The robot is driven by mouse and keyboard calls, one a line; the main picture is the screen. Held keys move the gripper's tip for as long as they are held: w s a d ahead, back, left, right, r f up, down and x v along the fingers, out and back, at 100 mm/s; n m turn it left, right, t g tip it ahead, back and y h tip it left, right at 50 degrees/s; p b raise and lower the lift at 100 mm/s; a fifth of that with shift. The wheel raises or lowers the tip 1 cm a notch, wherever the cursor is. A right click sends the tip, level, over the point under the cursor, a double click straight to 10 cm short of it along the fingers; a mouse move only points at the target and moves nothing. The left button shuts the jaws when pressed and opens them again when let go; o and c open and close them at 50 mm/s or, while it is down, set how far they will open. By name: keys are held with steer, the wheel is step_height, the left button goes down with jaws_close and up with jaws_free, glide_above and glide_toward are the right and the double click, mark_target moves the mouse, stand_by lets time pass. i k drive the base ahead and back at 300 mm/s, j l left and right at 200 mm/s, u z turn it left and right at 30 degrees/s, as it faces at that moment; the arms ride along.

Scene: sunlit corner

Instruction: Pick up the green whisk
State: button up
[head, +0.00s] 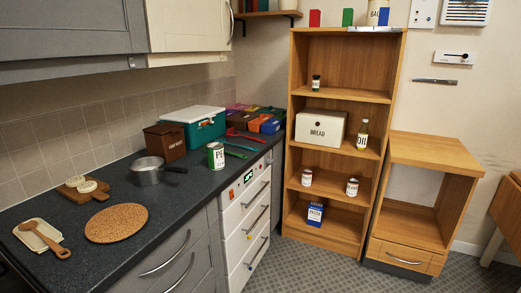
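A thin green utensil (237,155), which may be the green whisk, lies on the dark counter just right of a white and green can (216,156). It is too small for me to make out its head, and the can stands close to its left end. My gripper is not in view.
Red utensils (246,136) lie behind the green one. A saucepan (150,171), a brown box (165,142) and a teal cooler (200,124) stand on the counter (190,205). Drawers (246,222) line its front. The floor (325,263) before the shelf (297,100) is clear.

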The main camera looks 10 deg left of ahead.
mark_target(242, 156)
steer(key=i+u, duration=0.1)
steer(key=i, duration=0.4)
steer(key=i+l+u, duration=0.1)
steer(key=i, duration=0.4)
steer(key=i+l+u, duration=0.1)
steer(key=i, duration=0.45)
